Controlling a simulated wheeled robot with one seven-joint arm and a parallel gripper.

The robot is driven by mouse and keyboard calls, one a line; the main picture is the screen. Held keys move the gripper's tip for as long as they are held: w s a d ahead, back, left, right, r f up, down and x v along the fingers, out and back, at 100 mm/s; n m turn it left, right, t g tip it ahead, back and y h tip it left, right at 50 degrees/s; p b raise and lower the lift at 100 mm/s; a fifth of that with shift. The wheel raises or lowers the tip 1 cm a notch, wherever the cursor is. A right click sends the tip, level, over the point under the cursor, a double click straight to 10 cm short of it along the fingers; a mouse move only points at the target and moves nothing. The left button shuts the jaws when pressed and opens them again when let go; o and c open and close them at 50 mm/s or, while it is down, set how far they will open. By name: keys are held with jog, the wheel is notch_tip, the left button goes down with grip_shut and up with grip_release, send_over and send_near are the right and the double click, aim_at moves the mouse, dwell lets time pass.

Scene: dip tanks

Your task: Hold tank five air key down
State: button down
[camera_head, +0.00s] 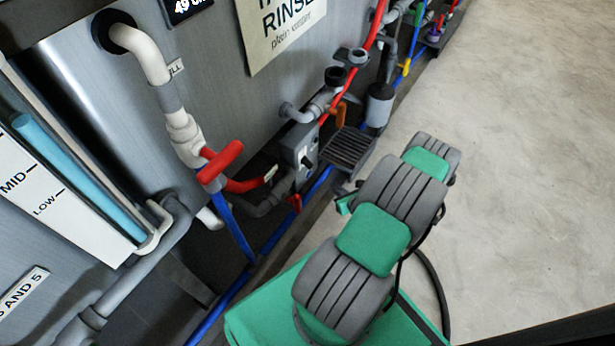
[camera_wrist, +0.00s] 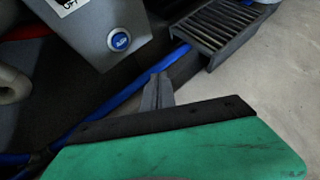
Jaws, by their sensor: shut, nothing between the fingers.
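A blue round button (camera_wrist: 119,41) with small, unreadable white lettering sits on a grey box (camera_wrist: 92,28) in the wrist view. The box seems to be the grey one with a black knob (camera_head: 307,159) low on the tank front in the head view, where the blue button does not show. Whether it is tank five's air key I cannot read. My gripper (camera_wrist: 160,78) is shut and empty, its tips below and right of the button, apart from it in the picture.
A dark slatted grate (camera_head: 348,147) stands right of the box and also shows in the wrist view (camera_wrist: 222,28). Blue pipes (camera_head: 285,225) run along the floor. A red-handled valve (camera_head: 220,162) and grey pipes are left. Bare floor (camera_head: 530,180) lies right.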

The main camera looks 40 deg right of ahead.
aim_at(309, 174)
jog(key=w+a, duration=0.3)
jog(key=w, duration=0.5)
jog(key=shift+w, duration=0.15)
jog(key=shift+w, duration=0.1)
dwell(1.9)
jog(key=shift+w, duration=0.25)
jog(key=shift+w+a, duration=0.2)
jog(key=shift+w, duration=0.2)
dwell(1.9)
jog(key=shift+s, duration=0.1)
jog(key=shift+s+d+b, duration=0.25)
jog(key=shift+s+b, duration=0.05)
jog(key=shift+s, duration=0.4)
